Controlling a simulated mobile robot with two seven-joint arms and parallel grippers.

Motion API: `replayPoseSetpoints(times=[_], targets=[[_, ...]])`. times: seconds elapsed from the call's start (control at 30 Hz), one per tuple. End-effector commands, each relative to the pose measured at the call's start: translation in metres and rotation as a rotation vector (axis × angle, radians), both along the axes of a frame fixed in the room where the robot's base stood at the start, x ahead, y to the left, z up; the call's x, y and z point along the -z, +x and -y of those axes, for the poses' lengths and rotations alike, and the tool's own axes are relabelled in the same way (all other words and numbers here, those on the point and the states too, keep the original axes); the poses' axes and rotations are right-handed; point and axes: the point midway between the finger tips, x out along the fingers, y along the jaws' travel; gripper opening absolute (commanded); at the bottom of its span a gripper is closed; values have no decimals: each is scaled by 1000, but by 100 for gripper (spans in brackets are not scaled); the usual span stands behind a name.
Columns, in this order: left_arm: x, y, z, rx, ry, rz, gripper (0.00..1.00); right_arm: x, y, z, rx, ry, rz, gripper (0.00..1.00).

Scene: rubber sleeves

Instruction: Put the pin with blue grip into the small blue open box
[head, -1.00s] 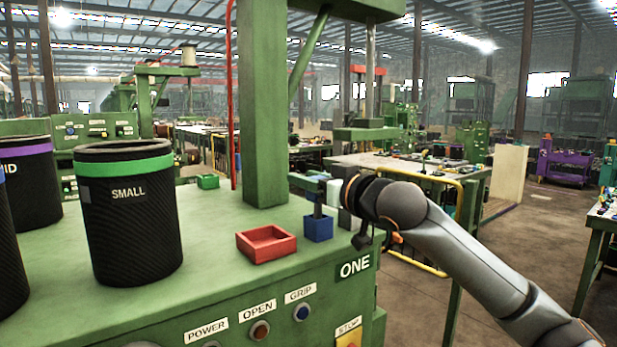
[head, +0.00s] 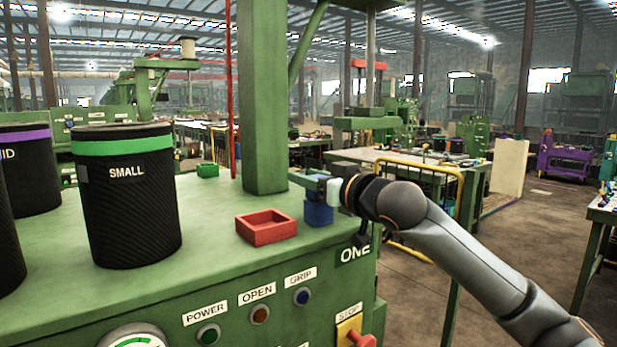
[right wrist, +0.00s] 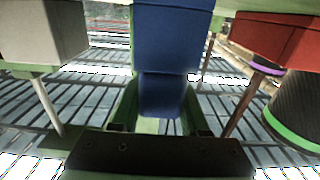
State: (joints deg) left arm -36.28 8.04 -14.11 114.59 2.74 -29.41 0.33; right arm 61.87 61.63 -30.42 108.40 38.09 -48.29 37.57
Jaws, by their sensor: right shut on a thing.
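The small blue open box (head: 319,214) stands at the right end of the green machine top in the head view. My right gripper (head: 318,188) is directly above it, low over its opening, and shut on the pin's blue grip. In the right wrist view the blue grip (right wrist: 163,97) sits between the fingers of the right gripper (right wrist: 155,122), with the blue box (right wrist: 172,32) right against it in the picture. The pin's lower part is hidden, so I cannot tell how deep it is in the box. My left gripper is out of view.
A red open box (head: 266,228) sits just left of the blue box. A green box (head: 207,170) is farther back. A thick green post (head: 263,110) rises behind the red box. A black bin marked SMALL (head: 127,205) stands at the left.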

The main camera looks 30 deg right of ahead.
Motion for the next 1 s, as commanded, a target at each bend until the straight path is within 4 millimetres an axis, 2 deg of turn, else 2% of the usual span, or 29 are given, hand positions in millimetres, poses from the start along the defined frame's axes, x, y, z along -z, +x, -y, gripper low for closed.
replayPoseSetpoints(times=[0.03, 0.3, 0.33, 0.67, 0.77, 1.0], targets=[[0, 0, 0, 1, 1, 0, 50, 0, 0, 0, 0, 0, 1, 48], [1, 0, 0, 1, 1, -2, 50, 0, 0, 0, 0, 0, 0, 78], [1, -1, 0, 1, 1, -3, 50, 0, 0, 0, 0, 0, 0, 79], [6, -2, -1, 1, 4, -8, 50, 1, -5, 1, 0, 0, -1, 79], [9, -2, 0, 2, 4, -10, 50, 2, -17, 2, 1, -2, -1, 79], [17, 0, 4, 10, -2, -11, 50, 4, -65, 7, 4, -6, -1, 79]])
